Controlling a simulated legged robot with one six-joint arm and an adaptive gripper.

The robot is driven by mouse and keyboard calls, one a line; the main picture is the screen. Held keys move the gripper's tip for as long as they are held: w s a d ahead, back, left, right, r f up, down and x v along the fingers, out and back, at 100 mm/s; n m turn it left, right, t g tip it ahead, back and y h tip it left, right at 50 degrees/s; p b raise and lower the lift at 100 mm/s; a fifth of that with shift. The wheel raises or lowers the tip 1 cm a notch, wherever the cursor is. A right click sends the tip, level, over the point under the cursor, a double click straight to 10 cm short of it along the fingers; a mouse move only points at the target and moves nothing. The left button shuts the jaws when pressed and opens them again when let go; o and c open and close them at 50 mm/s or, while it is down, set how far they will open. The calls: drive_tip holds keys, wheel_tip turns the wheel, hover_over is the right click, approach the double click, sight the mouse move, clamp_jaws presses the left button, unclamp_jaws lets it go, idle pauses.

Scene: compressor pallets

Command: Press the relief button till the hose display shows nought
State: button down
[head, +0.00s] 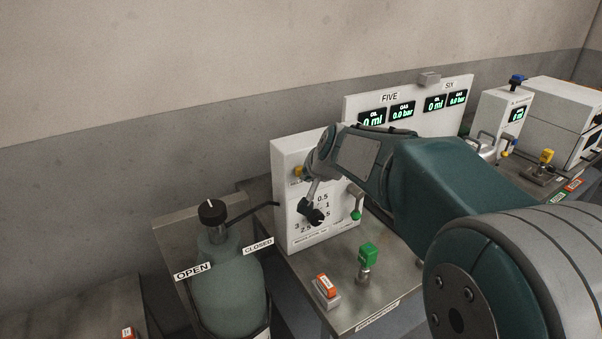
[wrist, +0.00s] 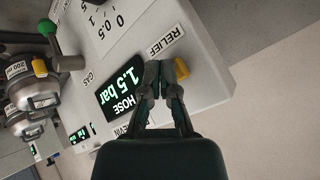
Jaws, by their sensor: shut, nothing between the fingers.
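The relief button is yellow (wrist: 183,72) and sits on the white panel beside the RELIEF label (wrist: 166,42). It also shows in the head view (head: 298,171), just left of my wrist. The hose display (wrist: 121,87) reads 1.5 bar in green figures. My gripper (wrist: 167,68) is shut and empty, its fingertips right beside the yellow button in the wrist view. I cannot tell whether they touch it. In the head view my arm hides the hose display and part of the panel (head: 285,225).
A black dial knob (head: 310,211) and a green-tipped lever (head: 356,214) are on the panel below my wrist. A gas bottle (head: 228,275) stands at left.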

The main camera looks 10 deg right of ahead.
drive_tip(key=shift+w+a, duration=0.15)
drive_tip(key=shift+w, duration=0.3)
idle(1.8)
drive_tip(key=shift+s+d, duration=0.25)
drive_tip(key=shift+s, duration=0.65)
drive_tip(key=s, duration=0.1)
drive_tip(key=s+d, duration=0.1)
drive_tip(key=s, duration=0.2)
drive_tip(key=shift+s+d, duration=0.3)
drive_tip(key=shift+s, duration=0.1)
drive_tip(key=s+f+n+g+h, duration=0.1)
drive_tip(key=s+f+n+g, duration=0.2)
drive_tip(key=s, duration=2.2)
drive_tip(key=shift+s+a+n+h, duration=0.25)
drive_tip(key=shift+a+n+h, duration=0.15)
drive_tip(key=shift+n, duration=0.6)
